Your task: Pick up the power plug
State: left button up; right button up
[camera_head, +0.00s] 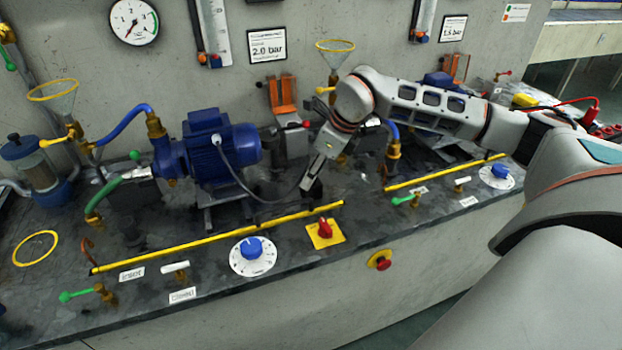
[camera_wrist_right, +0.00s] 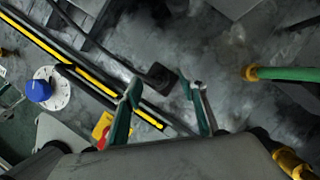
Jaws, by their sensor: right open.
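The power plug (camera_wrist_right: 162,76) is a small black block on the end of a dark cable (camera_wrist_right: 100,45). It lies on the dark bench top in the right wrist view. My right gripper (camera_wrist_right: 166,98) is open, with its two green-edged fingers on either side of the line to the plug; the plug shows just beyond the fingertips, apart from them. In the head view my right gripper (camera_head: 311,184) reaches down over the bench, right of the blue pump motor (camera_head: 222,150). The motor's cable (camera_head: 236,176) runs to near the fingertips, where the plug cannot be made out. My left gripper is not in view.
A yellow strip (camera_head: 218,238) runs along the bench in front of the gripper. Near it are a red switch (camera_head: 325,229) and a blue dial knob (camera_head: 251,247). An orange bracket (camera_head: 282,95) stands behind. A green hose (camera_wrist_right: 290,73) lies right in the wrist view.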

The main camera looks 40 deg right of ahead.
grip_shut()
jog(key=shift+r, duration=0.15)
